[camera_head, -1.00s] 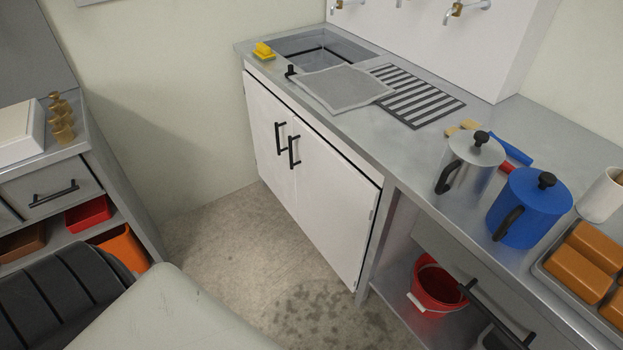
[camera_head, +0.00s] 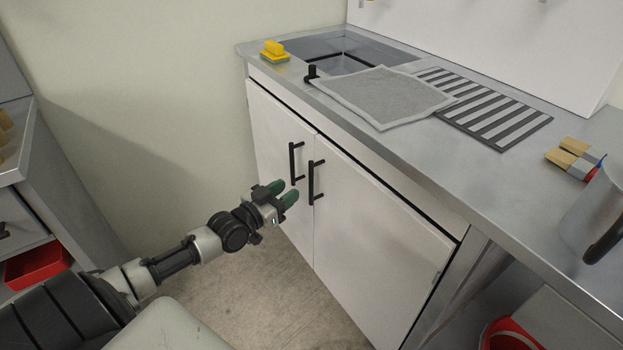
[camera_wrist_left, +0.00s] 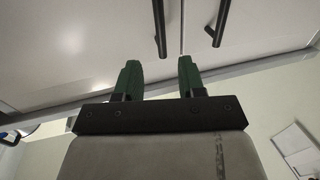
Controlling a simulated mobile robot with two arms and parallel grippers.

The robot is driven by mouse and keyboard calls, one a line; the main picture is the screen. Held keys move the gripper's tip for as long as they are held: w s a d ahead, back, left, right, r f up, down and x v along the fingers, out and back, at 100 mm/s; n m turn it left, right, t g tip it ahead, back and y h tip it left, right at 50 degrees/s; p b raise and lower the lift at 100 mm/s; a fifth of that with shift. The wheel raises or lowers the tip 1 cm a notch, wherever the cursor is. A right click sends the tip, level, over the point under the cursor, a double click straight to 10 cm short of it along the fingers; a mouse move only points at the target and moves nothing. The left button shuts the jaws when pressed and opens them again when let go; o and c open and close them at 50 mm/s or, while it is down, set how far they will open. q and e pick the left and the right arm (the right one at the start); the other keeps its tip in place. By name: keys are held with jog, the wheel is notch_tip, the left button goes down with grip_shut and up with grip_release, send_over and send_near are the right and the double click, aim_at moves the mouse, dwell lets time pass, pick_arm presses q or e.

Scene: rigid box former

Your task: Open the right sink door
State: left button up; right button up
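The white right sink door (camera_head: 370,235) is shut, with a black vertical bar handle (camera_head: 315,182) near its left edge. The left sink door (camera_head: 272,150) is shut beside it, with its own black handle (camera_head: 295,163). My left gripper (camera_head: 284,192) has green fingertips and is in front of the doors, just left of the right door's handle in the picture. Its fingers stand apart with nothing between them, as the left wrist view (camera_wrist_left: 160,64) also shows. Two dark handles appear beyond the fingertips there; I cannot tell which is which. My right gripper is not in view.
The metal counter (camera_head: 400,150) above the doors holds a yellow sponge (camera_head: 274,50), a grey cloth (camera_head: 385,95) and brushes (camera_head: 575,157). A red bucket (camera_head: 508,335) is under the counter at right. The floor (camera_head: 270,285) before the doors looks clear.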

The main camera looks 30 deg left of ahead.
pick_arm(q)
jog(key=w, duration=0.3)
jog(key=w+d+b, duration=0.1)
jog(key=w, duration=0.2)
jog(key=w+b, duration=0.1)
jog(key=w, duration=0.2)
jog(key=shift+w+d, duration=0.25)
jog(key=shift+c, duration=0.4)
grip_shut()
